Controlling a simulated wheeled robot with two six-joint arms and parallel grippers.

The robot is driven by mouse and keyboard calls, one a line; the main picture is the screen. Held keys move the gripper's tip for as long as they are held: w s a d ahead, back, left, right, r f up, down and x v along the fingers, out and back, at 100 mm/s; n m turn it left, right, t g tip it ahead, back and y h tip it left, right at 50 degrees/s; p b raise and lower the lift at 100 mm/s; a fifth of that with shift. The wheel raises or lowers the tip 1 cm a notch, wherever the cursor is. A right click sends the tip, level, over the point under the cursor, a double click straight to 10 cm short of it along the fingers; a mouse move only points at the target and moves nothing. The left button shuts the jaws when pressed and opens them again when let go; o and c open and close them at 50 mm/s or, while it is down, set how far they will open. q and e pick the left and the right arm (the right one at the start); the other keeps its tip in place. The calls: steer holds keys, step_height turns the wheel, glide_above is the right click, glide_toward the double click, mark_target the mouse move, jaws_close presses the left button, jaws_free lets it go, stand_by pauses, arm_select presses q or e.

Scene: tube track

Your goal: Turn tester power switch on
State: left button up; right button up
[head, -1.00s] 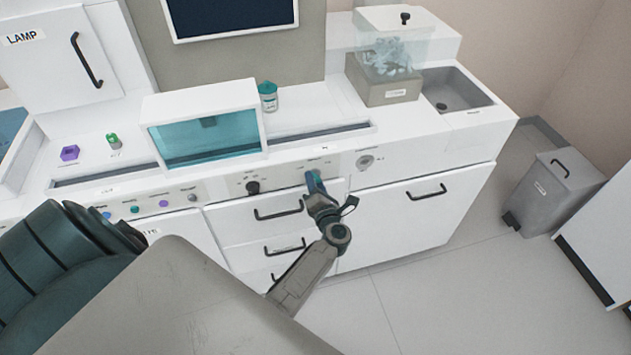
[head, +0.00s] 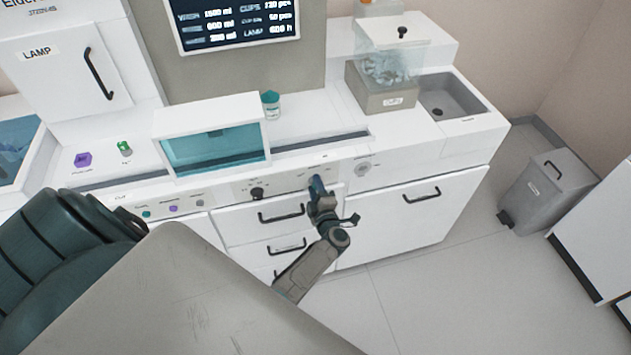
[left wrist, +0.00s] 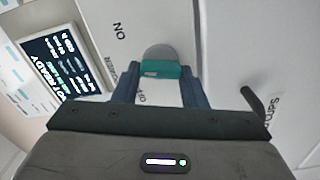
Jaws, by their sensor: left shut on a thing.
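My left gripper (head: 317,188) is at the front panel of the white counter, below the counter top, and its fingertips hide the switch in the head view. In the left wrist view, the gripper (left wrist: 160,88) has its two blue fingers on either side of a teal switch lever (left wrist: 160,68), shut on it. The lever stands out from a round grey base (left wrist: 158,52). An ON label (left wrist: 119,31) and smaller, partly hidden lettering lie beside it. I cannot tell the lever's exact tilt. My right gripper is not in view.
A black knob (head: 257,193) sits left of the gripper on the panel, and a round grey fitting (head: 362,170) to its right. Drawer handles (head: 282,214) stick out just below. A wall screen (head: 235,25) shows white text. The floor at right is clear up to a grey bin (head: 543,195).

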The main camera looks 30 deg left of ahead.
arm_select(q)
steer(key=shift+d+r+m+p, duration=0.1)
steer(key=shift+m+p, duration=1.45)
steer(key=shift+m, duration=1.25)
steer(key=o, duration=1)
steer(key=shift+w, duration=0.1)
steer(key=b+v, duration=0.3)
steer(key=v, duration=0.7)
steer(key=shift+s+d, duration=0.25)
steer(key=shift+s, duration=0.1)
